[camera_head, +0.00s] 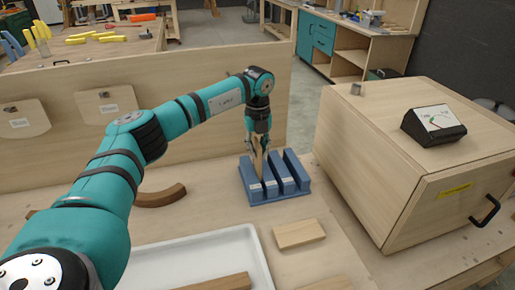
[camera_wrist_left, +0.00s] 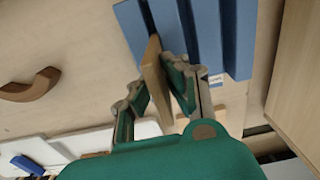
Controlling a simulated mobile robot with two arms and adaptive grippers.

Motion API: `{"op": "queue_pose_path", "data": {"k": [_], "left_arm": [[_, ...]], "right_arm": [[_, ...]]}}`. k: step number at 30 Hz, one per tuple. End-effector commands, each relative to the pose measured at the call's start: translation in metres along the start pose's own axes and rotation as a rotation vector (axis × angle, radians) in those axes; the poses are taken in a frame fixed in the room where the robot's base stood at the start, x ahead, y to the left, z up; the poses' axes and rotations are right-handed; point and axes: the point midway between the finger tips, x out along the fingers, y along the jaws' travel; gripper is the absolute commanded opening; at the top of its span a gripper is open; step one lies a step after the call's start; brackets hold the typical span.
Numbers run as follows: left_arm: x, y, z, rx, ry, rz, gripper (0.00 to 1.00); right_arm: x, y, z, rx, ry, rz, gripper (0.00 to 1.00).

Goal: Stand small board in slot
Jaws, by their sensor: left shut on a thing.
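A small light-wood board (camera_head: 257,160) is held on edge between the fingers of my left gripper (camera_head: 258,146). The blue slotted block (camera_head: 291,193) stands on the table under the gripper. In the left wrist view the board (camera_wrist_left: 152,78) is pinched between the fingers of the gripper (camera_wrist_left: 163,85), and its far end overlaps the left part of the blue block (camera_wrist_left: 207,35). I cannot tell how deep the board sits in a slot. Other slots to the right look empty. My right gripper is not in view.
A flat wooden piece (camera_head: 299,234) lies in front of the block. A white tray (camera_head: 262,262) holds a brown wooden bar (camera_head: 220,283). A curved brown piece (camera_head: 161,197) lies to the left. A large wooden cabinet (camera_head: 400,150) stands close on the right.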

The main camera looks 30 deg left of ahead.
Motion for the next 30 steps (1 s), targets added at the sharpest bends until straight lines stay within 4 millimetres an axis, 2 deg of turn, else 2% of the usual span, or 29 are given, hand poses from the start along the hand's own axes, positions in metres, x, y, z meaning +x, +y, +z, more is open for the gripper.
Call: {"op": "queue_pose_path", "data": {"k": [12,30], "left_arm": [[0.001,0.0,0.0,0.0,0.0,0.0,0.0],[0.013,0.0,0.0,0.0,0.0,0.0,0.0]], "right_arm": [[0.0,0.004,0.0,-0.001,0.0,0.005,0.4],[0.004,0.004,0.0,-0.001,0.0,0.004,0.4]]}}
